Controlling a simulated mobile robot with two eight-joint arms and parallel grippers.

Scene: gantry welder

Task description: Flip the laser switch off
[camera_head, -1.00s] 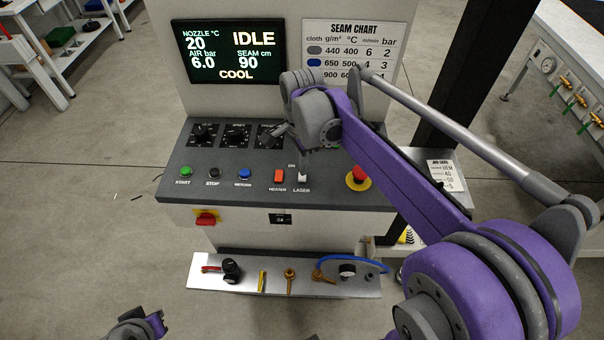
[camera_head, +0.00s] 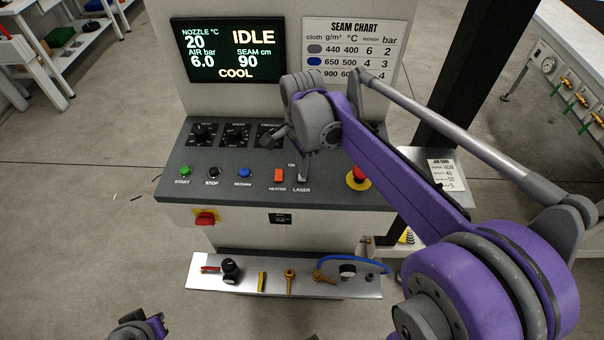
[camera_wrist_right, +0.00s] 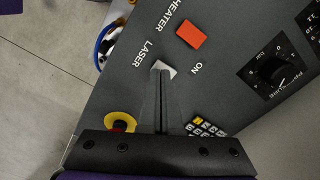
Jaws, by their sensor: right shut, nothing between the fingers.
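In the right wrist view the switch (camera_wrist_right: 164,67) shows as a pale piece at the fingertips. My right gripper (camera_wrist_right: 161,75) is shut and empty, its tips at the switch and seemingly touching it. In the head view the right gripper (camera_head: 302,177) largely covers the switch, so its tilt is unclear. My left gripper (camera_head: 140,328) is partly in view at the bottom left edge, away from the console.
The red heater switch (camera_head: 279,175) is just left of the laser switch. A red emergency button (camera_head: 358,178) on a yellow base is to its right. Black dials, push buttons and a keypad (camera_wrist_right: 207,127) share the console (camera_head: 230,190). The screen (camera_head: 229,50) reads IDLE and COOL.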

